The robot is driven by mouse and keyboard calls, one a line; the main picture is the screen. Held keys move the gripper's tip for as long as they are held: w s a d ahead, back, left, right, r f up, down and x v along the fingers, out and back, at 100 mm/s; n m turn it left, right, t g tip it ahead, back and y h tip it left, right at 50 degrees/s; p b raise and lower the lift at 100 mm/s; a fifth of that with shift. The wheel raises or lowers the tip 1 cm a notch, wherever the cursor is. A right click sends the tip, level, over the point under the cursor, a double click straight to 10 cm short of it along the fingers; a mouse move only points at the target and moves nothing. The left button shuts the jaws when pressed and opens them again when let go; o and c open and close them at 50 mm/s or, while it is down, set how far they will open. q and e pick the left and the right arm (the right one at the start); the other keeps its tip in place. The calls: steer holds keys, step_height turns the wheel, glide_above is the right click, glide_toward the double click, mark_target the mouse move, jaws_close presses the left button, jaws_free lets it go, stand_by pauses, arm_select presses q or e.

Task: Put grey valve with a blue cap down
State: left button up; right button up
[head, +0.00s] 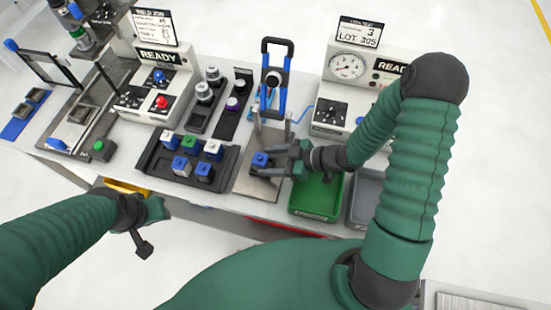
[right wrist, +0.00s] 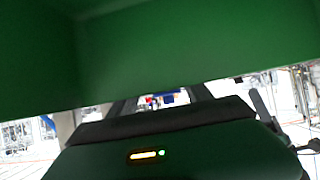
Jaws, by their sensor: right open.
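The grey valve with a blue cap (head: 260,159) stands on the metal plate (head: 255,187) of the test fixture, at the middle of the bench in the head view. My right gripper (head: 262,161) is open, with its fingers at the valve's two sides. I cannot tell whether a finger touches it.
A blue-handled clamp (head: 275,85) and a gauge box (head: 346,68) stand behind.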

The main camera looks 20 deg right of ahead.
steer(key=a+r+v, duration=0.1)
steer(key=v, duration=0.9)
steer(key=w+d+m+t+h, duration=0.1)
steer(key=w+d+m+h, duration=0.2)
steer(key=w+d+h, duration=0.3)
steer(key=s+m+g+h, duration=0.1)
steer(key=m, duration=0.1)
steer(key=s+r+m+h, duration=0.1)
steer(key=h, duration=0.1)
steer(key=s+r+m+g+h+p, duration=0.1)
steer(key=m+h, duration=0.1)
steer(key=shift+s+a+r+m+g, duration=0.2)
steer(key=shift+s+a+m+g, duration=0.1)
steer(key=shift+s, duration=0.1)
steer(key=s+a+m+g+y, duration=0.1)
steer(key=s+a+m+g, duration=0.1)
steer(key=s+a, duration=0.3)
steer(key=shift+s+r+m+g, duration=0.25)
steer(key=shift+s+m+g, duration=0.05)
steer(key=shift+s, duration=0.45)
steer(key=shift+a, duration=0.1)
steer(key=shift+a+r, duration=0.1)
steer(key=shift+a, duration=0.25)
